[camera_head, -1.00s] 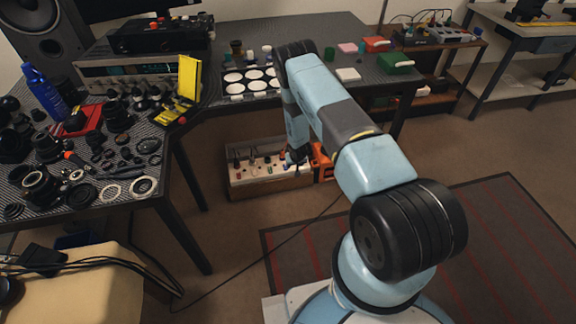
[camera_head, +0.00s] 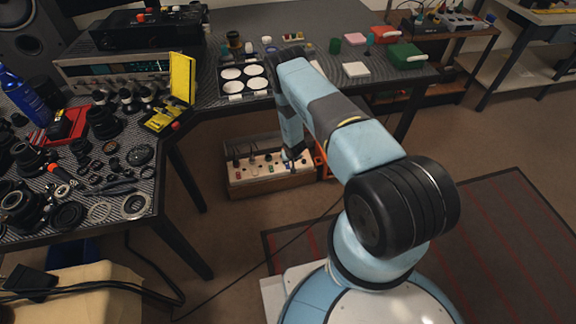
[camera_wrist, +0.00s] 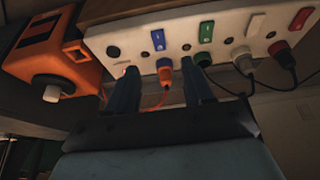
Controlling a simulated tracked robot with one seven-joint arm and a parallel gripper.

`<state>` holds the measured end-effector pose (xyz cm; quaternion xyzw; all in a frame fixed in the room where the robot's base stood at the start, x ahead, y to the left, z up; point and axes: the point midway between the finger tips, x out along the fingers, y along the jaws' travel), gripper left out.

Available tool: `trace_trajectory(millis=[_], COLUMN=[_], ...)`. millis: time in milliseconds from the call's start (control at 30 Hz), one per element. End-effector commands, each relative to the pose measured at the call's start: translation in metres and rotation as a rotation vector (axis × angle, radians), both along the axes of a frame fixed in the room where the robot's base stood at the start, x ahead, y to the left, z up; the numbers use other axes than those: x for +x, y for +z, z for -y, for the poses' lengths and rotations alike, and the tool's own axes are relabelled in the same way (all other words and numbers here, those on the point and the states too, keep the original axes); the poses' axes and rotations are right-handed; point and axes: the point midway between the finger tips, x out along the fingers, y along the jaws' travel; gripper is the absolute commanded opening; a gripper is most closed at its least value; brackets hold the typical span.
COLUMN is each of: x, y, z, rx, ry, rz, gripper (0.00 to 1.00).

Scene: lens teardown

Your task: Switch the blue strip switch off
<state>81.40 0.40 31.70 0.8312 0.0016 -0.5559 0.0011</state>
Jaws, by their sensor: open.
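The power strip (camera_wrist: 130,45) is a pale panel with a row of coloured rocker switches, each with a socket or plug beside it. The blue switch (camera_wrist: 158,40) sits on it in the wrist view, with an orange plug (camera_wrist: 165,70) just below. My gripper (camera_wrist: 160,66) is open, its two dark fingers reaching to the strip on either side of the orange plug, with the blue switch just beyond the gap. Whether a finger touches the strip I cannot tell. The strip also shows in the head view (camera_head: 250,174), low under the table, with my gripper (camera_head: 290,162) at its right end.
Green (camera_wrist: 206,32), white (camera_wrist: 255,25) and red (camera_wrist: 300,18) switches line up to the right. White and red plugs with cables stand below them. An orange box (camera_wrist: 50,50) is close on the left. The table edge (camera_head: 230,102) is above the strip.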

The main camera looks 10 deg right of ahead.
Motion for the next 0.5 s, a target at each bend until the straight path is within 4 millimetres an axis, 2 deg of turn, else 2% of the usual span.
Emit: trace_trajectory(millis=[500], x=[0.028], y=[-0.071], z=[0.005], rx=[0.001], ry=[-0.007], rz=[0.000], gripper=[0.51])
